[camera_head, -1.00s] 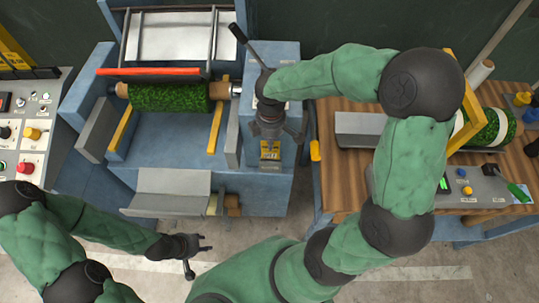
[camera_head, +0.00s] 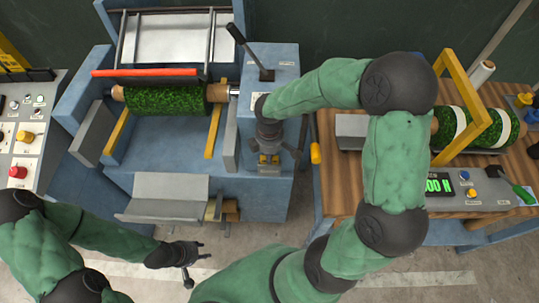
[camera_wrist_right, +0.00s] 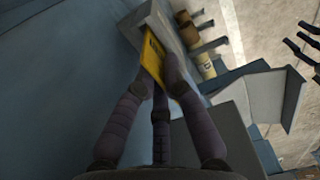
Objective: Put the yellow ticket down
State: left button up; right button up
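The yellow ticket (camera_head: 269,160) is at the front of the blue machine column, just under my right gripper (camera_head: 270,152). In the right wrist view the ticket (camera_wrist_right: 152,58) sits between the converging dark fingers of that gripper (camera_wrist_right: 160,75), which look shut on it. Its far end is beside a grey metal block (camera_wrist_right: 158,22); I cannot tell whether they touch. The fingers hide part of the ticket. My left gripper (camera_head: 188,255) is empty with spread fingers, above the floor in front of the machine.
The blue machine holds a green turf roll (camera_head: 165,98) behind a grey tray (camera_head: 165,195). A lever (camera_head: 248,50) rises from the column. A wooden table (camera_head: 340,180) with a second turf roll and a display stands at right. A control panel (camera_head: 30,130) is at left.

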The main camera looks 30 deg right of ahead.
jog(key=shift+o, duration=1)
jog(key=shift+r, duration=0.15)
notch_tip(320, 180, up, 12)
jog(key=p, duration=0.4)
